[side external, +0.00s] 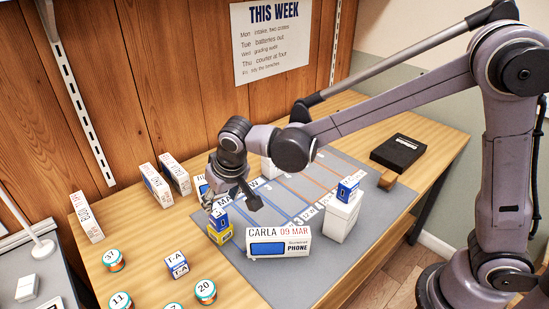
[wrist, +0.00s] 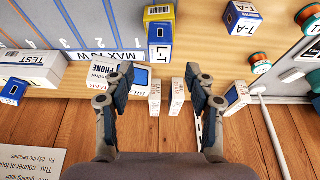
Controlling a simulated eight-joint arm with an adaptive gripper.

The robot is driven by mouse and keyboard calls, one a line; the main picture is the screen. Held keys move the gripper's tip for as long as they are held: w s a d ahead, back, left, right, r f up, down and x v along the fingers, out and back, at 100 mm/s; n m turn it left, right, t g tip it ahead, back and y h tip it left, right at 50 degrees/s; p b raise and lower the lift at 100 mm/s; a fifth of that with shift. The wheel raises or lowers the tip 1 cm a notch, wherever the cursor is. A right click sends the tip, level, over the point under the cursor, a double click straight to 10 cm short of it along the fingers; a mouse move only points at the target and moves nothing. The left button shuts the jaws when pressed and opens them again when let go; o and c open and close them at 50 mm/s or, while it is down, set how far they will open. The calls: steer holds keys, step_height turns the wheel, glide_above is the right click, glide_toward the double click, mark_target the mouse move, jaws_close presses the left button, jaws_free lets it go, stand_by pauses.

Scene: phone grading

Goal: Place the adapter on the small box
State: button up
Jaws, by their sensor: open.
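My gripper (side external: 230,202) is open and empty, pointing down over the mat's left end; its spread fingers also show in the wrist view (wrist: 159,76). Just below it in the side view, a small blue and white box (side external: 219,219) stands at a yellow box (side external: 225,237); the wrist view shows the blue one marked L-T (wrist: 158,42). Another small blue and white box (side external: 348,190) sits on a white box (side external: 341,217). A blue and white box marked T-A (side external: 176,264) stands on the wood. I cannot tell which of these is the adapter.
A white CARLA phone box (side external: 279,242) stands close right of my gripper on the grey mat (side external: 285,280). Several round tins, one marked 37 (side external: 113,260), stand front left. White boxes (side external: 156,184) stand near the wall. A black box (side external: 398,152) lies at the back right.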

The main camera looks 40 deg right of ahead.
steer(key=s+d+r+t, duration=0.1)
steer(key=s+d+r, duration=0.75)
steer(key=d, duration=0.35)
steer(key=s+d+f+t, duration=0.1)
steer(key=s+d+f, duration=0.1)
steer(key=s+d, duration=0.6)
steer(key=shift+s+f+t, duration=0.25)
steer(key=shift+s+t, duration=0.05)
steer(key=shift+s, duration=0.75)
